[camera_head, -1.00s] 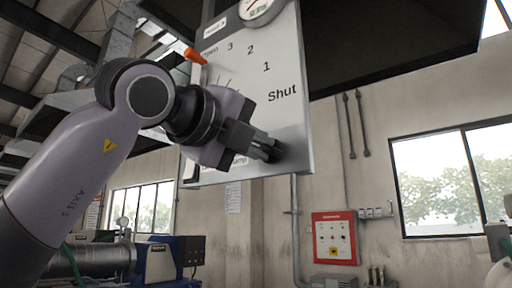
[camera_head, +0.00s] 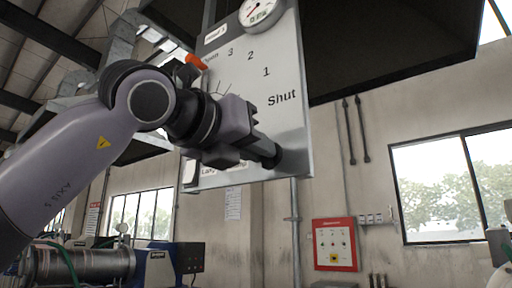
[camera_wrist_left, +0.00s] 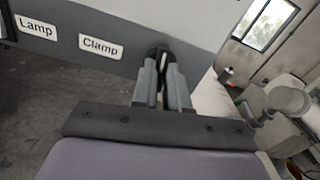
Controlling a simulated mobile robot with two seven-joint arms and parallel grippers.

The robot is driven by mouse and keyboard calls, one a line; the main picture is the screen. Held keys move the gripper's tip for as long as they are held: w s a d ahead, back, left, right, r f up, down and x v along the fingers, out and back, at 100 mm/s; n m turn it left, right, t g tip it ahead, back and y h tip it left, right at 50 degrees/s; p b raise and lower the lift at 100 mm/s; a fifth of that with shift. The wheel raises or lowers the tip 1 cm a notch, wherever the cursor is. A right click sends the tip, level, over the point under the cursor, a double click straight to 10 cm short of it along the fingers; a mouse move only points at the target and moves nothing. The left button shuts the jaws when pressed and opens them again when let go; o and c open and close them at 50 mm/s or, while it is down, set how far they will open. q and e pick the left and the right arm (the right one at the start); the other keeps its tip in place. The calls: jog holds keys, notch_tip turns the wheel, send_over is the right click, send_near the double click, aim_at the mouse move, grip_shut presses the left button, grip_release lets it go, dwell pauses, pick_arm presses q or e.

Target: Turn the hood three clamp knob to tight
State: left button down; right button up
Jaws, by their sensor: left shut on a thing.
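The hood's control panel (camera_head: 285,130) hangs upright, with a scale reading "Shut", 1, 2, 3 and "Open". The black clamp knob (camera_head: 275,157) sits at the panel's lower right. In the left wrist view the knob (camera_wrist_left: 160,52) is beside the "Clamp" label (camera_wrist_left: 101,47). My left gripper (camera_head: 266,149) is shut on the knob, with a finger on each side of it. The fingers hide part of the knob, and I cannot read any tight mark. My right gripper is not in view.
An orange-red handle (camera_head: 196,62) stands out at the panel's upper left, close above my left wrist. A round gauge (camera_head: 258,10) is at the panel's top. A red control box (camera_head: 335,244) is on the wall behind.

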pick_arm(q)
jog(key=shift+m, duration=0.9)
jog(key=c, duration=1.1)
grip_release()
jog(key=shift+c, duration=0.2)
jog(key=shift+s, duration=0.1)
jog(key=b+v, duration=0.2)
jog(key=v, duration=0.5)
jog(key=shift+b, duration=0.35)
